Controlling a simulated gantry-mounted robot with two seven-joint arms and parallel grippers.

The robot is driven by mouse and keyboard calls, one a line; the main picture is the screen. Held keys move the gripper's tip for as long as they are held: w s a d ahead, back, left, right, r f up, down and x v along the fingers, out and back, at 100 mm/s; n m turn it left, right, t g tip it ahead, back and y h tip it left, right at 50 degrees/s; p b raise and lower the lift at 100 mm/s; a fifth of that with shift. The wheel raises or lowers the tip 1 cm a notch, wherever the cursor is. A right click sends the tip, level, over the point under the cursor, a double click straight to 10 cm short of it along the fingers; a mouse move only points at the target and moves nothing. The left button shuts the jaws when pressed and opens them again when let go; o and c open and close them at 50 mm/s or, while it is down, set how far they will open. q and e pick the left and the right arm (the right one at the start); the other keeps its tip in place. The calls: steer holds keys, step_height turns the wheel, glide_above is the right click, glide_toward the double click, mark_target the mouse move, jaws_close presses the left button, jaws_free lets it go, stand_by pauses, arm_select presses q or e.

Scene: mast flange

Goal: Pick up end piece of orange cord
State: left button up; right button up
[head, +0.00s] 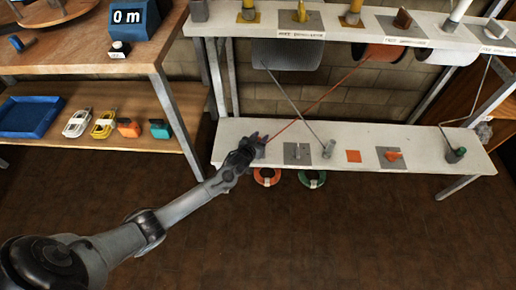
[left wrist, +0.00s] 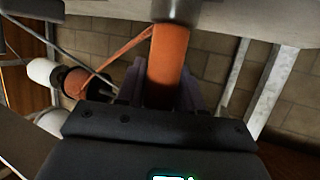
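The orange cord (head: 318,100) runs from the orange spool (head: 383,52) under the upper shelf down to my left gripper (head: 260,142), at the left end of the lower shelf. In the left wrist view the cord's orange end piece (left wrist: 166,62) lies between the two fingers of my left gripper (left wrist: 162,88), with a grey part at its far end. The fingers flank it closely; whether they press on it I cannot tell. My right gripper is not in view.
A grey cord crosses the orange one. A wooden bench (head: 80,70) stands left.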

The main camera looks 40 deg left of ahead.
arm_select(q)
jaws_close()
steer(key=shift+r, duration=0.15)
